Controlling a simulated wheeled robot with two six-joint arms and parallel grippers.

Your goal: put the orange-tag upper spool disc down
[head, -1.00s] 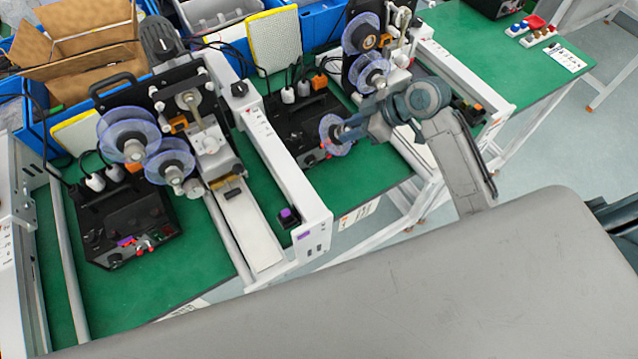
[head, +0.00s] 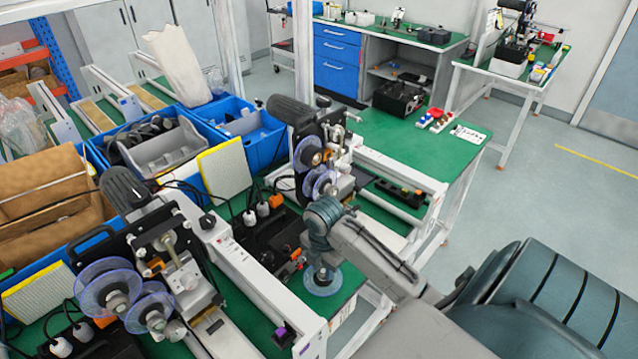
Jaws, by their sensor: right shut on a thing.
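My right gripper (head: 322,268) points down and is shut on a translucent blue spool disc (head: 322,286) with a grey hub. The disc hangs nearly flat below the fingers, over the green table at the front of the middle coder machine. I cannot tell whether it touches the table. The fingers are partly hidden by my wrist. The middle coder carries an upper disc (head: 308,153) with a brown core and a lower disc (head: 326,184). No orange tag can be made out on the held disc. My left gripper is out of view.
A black control box (head: 270,240) lies left of the held disc. A white rail (head: 265,285) with a purple-marked end runs beside it. The near coder (head: 165,250) stands at the left. Blue bins (head: 245,135) are behind.

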